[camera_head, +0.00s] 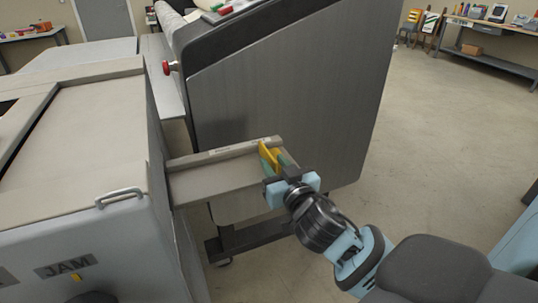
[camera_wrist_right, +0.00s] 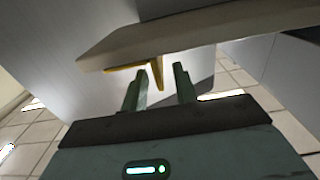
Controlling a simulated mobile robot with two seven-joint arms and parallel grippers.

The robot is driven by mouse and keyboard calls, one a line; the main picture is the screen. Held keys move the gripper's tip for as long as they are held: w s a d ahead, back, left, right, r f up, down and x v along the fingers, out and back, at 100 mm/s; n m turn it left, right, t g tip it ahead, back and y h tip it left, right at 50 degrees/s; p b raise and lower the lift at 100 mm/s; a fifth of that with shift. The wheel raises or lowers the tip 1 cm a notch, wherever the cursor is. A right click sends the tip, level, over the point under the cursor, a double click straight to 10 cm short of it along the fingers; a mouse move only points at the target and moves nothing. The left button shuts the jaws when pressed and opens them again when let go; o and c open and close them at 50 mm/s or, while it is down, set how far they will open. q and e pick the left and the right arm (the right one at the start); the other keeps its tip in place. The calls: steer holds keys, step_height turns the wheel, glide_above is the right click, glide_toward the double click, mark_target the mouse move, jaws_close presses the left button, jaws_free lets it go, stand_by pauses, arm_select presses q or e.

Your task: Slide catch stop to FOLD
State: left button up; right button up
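The yellow catch stop (camera_head: 268,156) sits near the right, outer end of the beige catch shelf (camera_head: 215,180) that juts from the machine. My right gripper (camera_head: 280,165) is at that end, its fingers close to the stop. In the right wrist view the gripper (camera_wrist_right: 158,76) is open, and the stop's thin yellow fin (camera_wrist_right: 157,74) reaches down between its fingertips. I see gaps on both sides of the fin. Small marks on the shelf's rail are too small to read, so I cannot tell where FOLD is. My left gripper is not in view.
A grey machine body with a JAM label (camera_head: 68,267) and a metal handle (camera_head: 120,197) stands at the left. Open floor (camera_head: 440,150) lies to the right.

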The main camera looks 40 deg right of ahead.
mark_target(269, 153)
steer(key=shift+x, duration=1.95)
jaws_close()
